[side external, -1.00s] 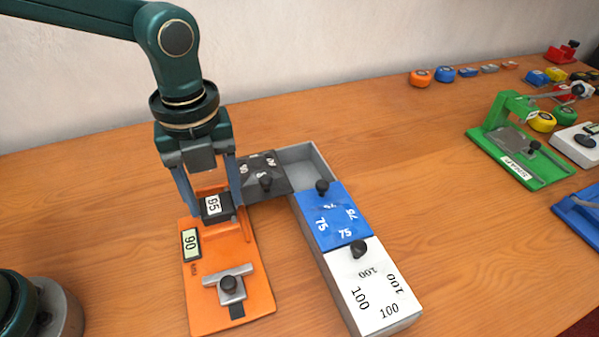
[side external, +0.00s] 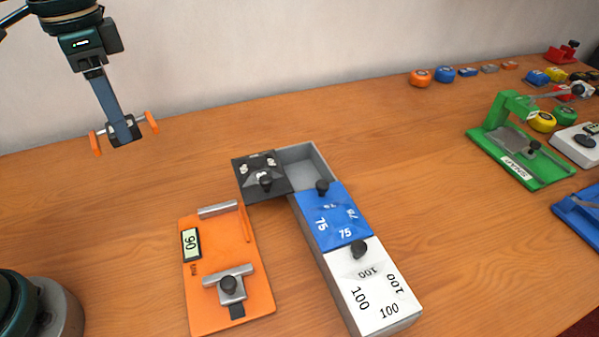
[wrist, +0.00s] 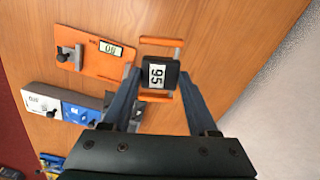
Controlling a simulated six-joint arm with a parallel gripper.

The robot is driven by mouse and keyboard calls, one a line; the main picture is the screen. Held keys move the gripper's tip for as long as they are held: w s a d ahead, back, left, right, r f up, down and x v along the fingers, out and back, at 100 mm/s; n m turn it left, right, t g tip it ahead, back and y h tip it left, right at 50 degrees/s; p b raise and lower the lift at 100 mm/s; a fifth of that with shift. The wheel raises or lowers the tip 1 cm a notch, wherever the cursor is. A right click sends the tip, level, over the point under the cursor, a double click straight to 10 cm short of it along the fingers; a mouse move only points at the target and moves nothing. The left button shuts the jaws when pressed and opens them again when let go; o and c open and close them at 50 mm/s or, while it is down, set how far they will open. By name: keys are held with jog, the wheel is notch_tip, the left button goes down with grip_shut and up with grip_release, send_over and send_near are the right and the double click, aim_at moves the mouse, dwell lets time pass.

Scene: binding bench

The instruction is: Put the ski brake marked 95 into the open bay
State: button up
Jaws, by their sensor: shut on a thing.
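The ski brake marked 95 (wrist: 158,74) is a dark block with a white label and a wire frame with orange ends; in the side view an orange end (side external: 152,122) shows. My gripper (side external: 122,138) is shut on it, high above the table at the left back. In the wrist view the block sits between my fingers (wrist: 160,77). The open bay (side external: 312,170) is the empty grey compartment at the far end of the grey box, well to the right of my gripper. A dark lid with a knob (side external: 250,187) lies just left of this bay.
A blue lid marked 75 (side external: 335,222) and a white lid marked 100 (side external: 375,295) cover the nearer compartments. An orange fixture (side external: 205,300) with a display and clamp stands at front left. A green press (side external: 520,160) and several tape rolls lie at the right.

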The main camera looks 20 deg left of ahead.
jog(key=shift+s+a+r+n, duration=0.1)
jog(key=shift+s+r+n, duration=0.1)
jog(key=shift+n, duration=0.4)
jog(key=shift+s+a+r+n, duration=0.1)
jog(key=shift+s+n, duration=0.05)
jog(key=shift+n, duration=0.45)
jog(key=n, duration=0.1)
jog(key=s+n, duration=0.1)
jog(key=n, duration=0.1)
jog(key=shift+d, duration=0.15)
jog(key=shift+w+n, duration=0.1)
jog(key=shift+n, duration=0.5)
jog(key=w+d+n+t+h, duration=0.1)
jog(key=w+d+n, duration=0.25)
jog(key=w, duration=0.35)
jog(key=w+d+n+t, duration=0.1)
jog(key=w+d+n, duration=0.2)
jog(key=w+n, duration=0.25)
jog(key=shift+w+d+f+t+h, duration=0.2)
jog(key=shift+w+d+f+t, duration=0.25)
jog(key=shift+d+f, duration=1.6)
jog(key=shift+w+d+f+t+h, duration=0.25)
jog(key=shift+w+d+f, duration=0.35)
jog(key=shift+d+f, duration=1.4)
jog(key=shift+w+d+f+t+h, duration=0.15)
jog(key=shift+w+d+f+t, duration=0.65)
jog(key=shift+d, duration=2.15)
jog(key=shift+s+f+g, duration=0.3)
jog(key=shift+f+g, duration=0.05)
jog(key=shift+g, duration=0.05)
